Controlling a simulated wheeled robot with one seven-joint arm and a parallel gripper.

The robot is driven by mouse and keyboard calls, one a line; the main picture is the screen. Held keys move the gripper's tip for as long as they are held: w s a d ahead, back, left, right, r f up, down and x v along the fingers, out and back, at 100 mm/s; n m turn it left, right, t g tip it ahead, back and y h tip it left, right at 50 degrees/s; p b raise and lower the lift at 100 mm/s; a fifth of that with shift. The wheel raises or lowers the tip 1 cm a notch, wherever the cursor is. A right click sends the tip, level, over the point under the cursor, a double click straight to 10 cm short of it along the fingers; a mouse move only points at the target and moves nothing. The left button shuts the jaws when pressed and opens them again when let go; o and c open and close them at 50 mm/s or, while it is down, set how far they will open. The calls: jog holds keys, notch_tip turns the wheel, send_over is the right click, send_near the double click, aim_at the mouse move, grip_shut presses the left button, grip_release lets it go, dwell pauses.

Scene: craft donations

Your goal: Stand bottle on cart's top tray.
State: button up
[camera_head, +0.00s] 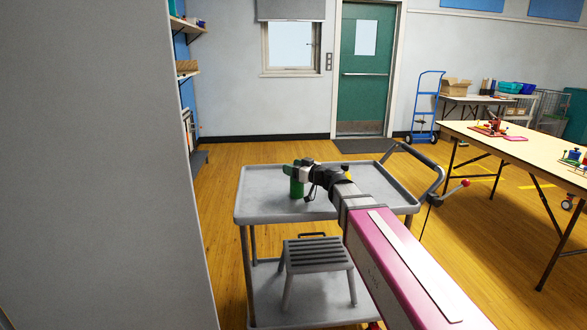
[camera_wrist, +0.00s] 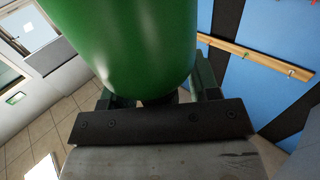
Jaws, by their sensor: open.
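The green bottle (camera_head: 297,188) is upright at the cart's grey top tray (camera_head: 262,209), over its middle. Its base appears to rest on the tray, but the contact is too small to be sure. My gripper (camera_head: 298,169) is at the bottle's upper part, which it partly hides. In the wrist view the bottle (camera_wrist: 125,42) fills the upper middle, between the two dark fingers of my gripper (camera_wrist: 160,92). The jaws are open around it. Whether a finger still touches the bottle cannot be told.
A grey step stool (camera_head: 318,255) stands on the cart's lower shelf. The cart's handle (camera_head: 425,165) rises at the right. A grey wall panel (camera_head: 95,170) fills the left. A table (camera_head: 500,147) with toys stands at the right. The top tray around the bottle looks clear.

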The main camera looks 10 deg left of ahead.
jog(key=shift+s+d+r, duration=0.1)
jog(key=shift+d, duration=0.05)
jog(key=v, duration=0.7)
jog(key=shift+d, duration=0.1)
